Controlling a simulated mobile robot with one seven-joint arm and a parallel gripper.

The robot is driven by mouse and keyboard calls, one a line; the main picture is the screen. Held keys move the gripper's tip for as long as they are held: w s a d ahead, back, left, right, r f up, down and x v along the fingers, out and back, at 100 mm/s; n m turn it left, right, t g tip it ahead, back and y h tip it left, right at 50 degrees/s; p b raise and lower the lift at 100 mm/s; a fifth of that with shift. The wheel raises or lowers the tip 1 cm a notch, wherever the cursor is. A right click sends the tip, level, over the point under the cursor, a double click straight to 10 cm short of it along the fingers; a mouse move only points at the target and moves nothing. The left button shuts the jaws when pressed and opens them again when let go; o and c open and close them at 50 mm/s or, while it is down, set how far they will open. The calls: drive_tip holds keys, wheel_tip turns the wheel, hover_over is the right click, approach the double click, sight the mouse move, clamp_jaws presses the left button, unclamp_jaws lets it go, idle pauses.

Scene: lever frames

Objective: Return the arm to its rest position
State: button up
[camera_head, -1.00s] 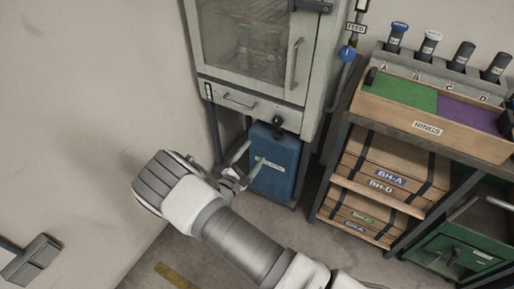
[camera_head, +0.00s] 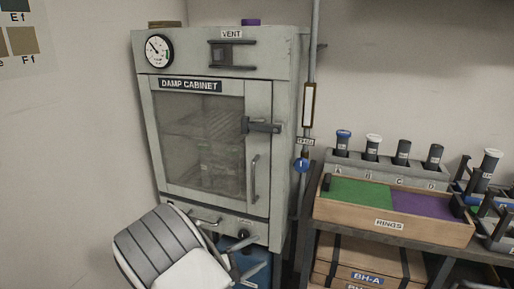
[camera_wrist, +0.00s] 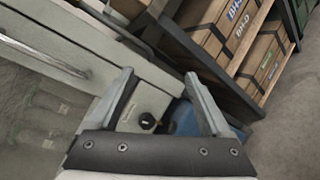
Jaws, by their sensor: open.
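My gripper (camera_wrist: 167,98) is open in the wrist view, with its two fingers spread and nothing between them. Behind the gap are the cabinet's lower panel with a black knob (camera_wrist: 147,121) and part of a blue container (camera_wrist: 185,118). In the head view my arm's wrist section is at the bottom, in front of the lower left of the damp cabinet (camera_head: 275,110). Only part of my gripper (camera_head: 243,262) shows there, near the cabinet's lower drawer and the blue container. I cannot tell how near the fingers are to the cabinet.
The damp cabinet's glass door (camera_head: 205,140) is shut. A shelf to the right holds a rings tray (camera_head: 425,231) and several capped tubes, with wooden boxes (camera_head: 355,277) below. A pipe with a blue tag (camera_head: 301,165) runs beside the cabinet. Wall stands at left.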

drive_tip(key=s+d+r+m+g+y, duration=0.3)
drive_tip(key=s+d+r+m+g, duration=0.7)
drive_tip(key=d+r, duration=0.4)
drive_tip(key=s+d+r+m+t+y, duration=0.1)
drive_tip(key=s+r+m+t+y, duration=0.25)
drive_tip(key=s, duration=0.55)
drive_tip(key=s+r+m+t+y, duration=0.1)
drive_tip(key=s+r+m+y, duration=0.1)
drive_tip(key=s+r+y, duration=0.45)
wheel_tip(320, 180, up, 16)
drive_tip(key=s+h+p, duration=0.1)
drive_tip(key=s+p, duration=0.1)
drive_tip(key=p, duration=1.3)
drive_tip(key=shift+s+f+h, duration=0.15)
drive_tip(key=shift+f+h, duration=0.05)
drive_tip(key=shift+h, duration=0.1)
drive_tip(key=shift+c, duration=0.2)
